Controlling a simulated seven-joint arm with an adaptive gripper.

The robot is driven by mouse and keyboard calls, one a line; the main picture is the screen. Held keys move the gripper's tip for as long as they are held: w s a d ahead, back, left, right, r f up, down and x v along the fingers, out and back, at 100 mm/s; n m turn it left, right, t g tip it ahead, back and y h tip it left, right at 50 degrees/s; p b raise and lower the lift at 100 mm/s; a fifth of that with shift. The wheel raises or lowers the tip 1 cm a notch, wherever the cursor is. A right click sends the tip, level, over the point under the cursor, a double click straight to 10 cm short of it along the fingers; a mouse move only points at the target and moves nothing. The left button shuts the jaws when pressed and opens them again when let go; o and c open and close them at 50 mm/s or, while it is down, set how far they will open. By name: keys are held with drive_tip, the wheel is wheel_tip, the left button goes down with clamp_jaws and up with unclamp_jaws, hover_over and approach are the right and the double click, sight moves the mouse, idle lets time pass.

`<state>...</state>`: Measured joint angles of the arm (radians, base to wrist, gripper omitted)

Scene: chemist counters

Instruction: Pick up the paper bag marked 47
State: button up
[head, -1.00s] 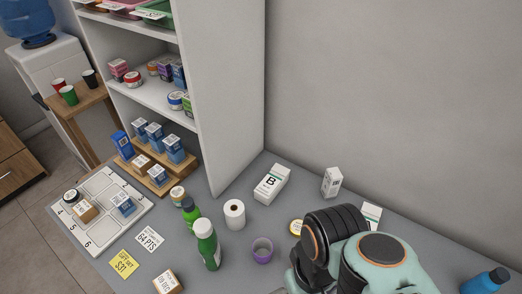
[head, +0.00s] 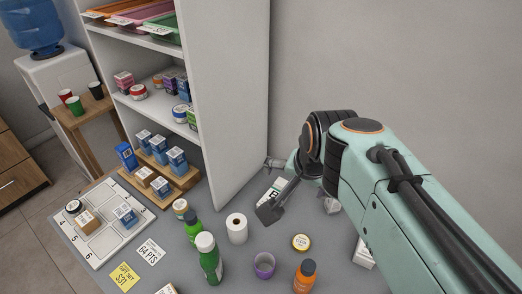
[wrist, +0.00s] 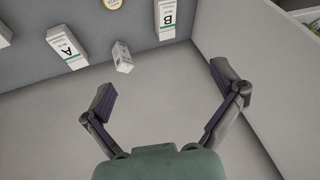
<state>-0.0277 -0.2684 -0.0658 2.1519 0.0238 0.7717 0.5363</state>
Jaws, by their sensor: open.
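I cannot make out a number 47 on anything. A small white upright packet (wrist: 122,57) with print too small to read stands by the wall between two white boxes marked A (wrist: 67,47) and B (wrist: 167,18) in the wrist view. In the head view the packet (head: 331,206) is mostly hidden behind my arm. My gripper (head: 272,188) is open and empty, over the box marked B (head: 266,190), which it partly covers. In the wrist view my gripper's fingers (wrist: 162,84) are spread wide with only wall between them; the packet lies beyond, nearer the left finger.
A tall shelf (head: 225,100) stands left of my gripper, and the grey wall (head: 400,60) is behind.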

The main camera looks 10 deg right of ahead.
drive_tip(key=w+d+f+m+h, duration=0.1)
drive_tip(key=w+d+m, duration=0.1)
drive_tip(key=w, duration=0.8)
drive_tip(key=m+h, duration=0.1)
drive_tip(key=h, duration=0.1)
hover_over(272, 189)
drive_tip(key=s, duration=0.2)
wheel_tip(272, 189, down, 16)
drive_tip(key=f, duration=0.3)
drive_tip(key=s+f+g, duration=0.1)
drive_tip(key=f, duration=0.2)
drive_tip(key=a+f+g, duration=0.1)
drive_tip(key=f, duration=0.2)
drive_tip(key=shift+s+n, duration=0.35)
drive_tip(key=shift+n, duration=0.05)
drive_tip(key=x, duration=0.5)
drive_tip(key=shift+d+f, duration=0.1)
drive_tip(key=shift+f, duration=0.25)
drive_tip(key=c, duration=1.3)
